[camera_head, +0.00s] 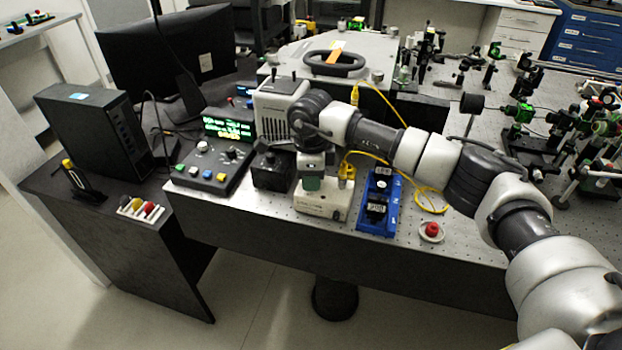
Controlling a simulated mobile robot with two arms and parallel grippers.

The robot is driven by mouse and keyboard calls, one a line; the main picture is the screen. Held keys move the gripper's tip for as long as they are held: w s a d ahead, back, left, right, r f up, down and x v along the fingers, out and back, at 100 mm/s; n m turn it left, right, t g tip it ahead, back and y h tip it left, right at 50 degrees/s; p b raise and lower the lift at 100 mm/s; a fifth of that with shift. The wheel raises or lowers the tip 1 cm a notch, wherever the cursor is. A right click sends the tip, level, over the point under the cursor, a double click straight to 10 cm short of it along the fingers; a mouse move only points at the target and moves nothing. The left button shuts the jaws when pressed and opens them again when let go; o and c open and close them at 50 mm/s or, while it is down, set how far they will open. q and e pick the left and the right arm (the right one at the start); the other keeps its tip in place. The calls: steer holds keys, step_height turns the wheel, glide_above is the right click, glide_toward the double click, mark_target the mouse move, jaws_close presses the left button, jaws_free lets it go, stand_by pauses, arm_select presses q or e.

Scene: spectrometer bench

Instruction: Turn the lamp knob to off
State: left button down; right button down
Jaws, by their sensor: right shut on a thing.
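My right gripper (311,172) points down over the cream instrument box (322,206) on the bench. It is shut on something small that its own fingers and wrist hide. A green part shows low at the fingers, and I cannot tell whether it belongs to the box. I cannot make out the lamp knob for certain. A small black box (272,173) with a dark knob on top stands just left of the gripper, apart from it. A pale vented housing (277,104) stands behind, partly covered by my right wrist. My left gripper is not in view.
A control console (212,169) with a green-lit display and coloured buttons stands left of the black box. A blue tray (378,222) and a red button (431,229) are to the right. Yellow cable (432,200) loops on the bench. Optics crowd the right side.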

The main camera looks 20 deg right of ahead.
steer(key=c, duration=1)
jaws_free()
steer(key=shift+r, duration=0.1)
step_height(320, 180, up, 11)
steer(key=shift+f+b, duration=0.15)
steer(key=shift+b, duration=0.85)
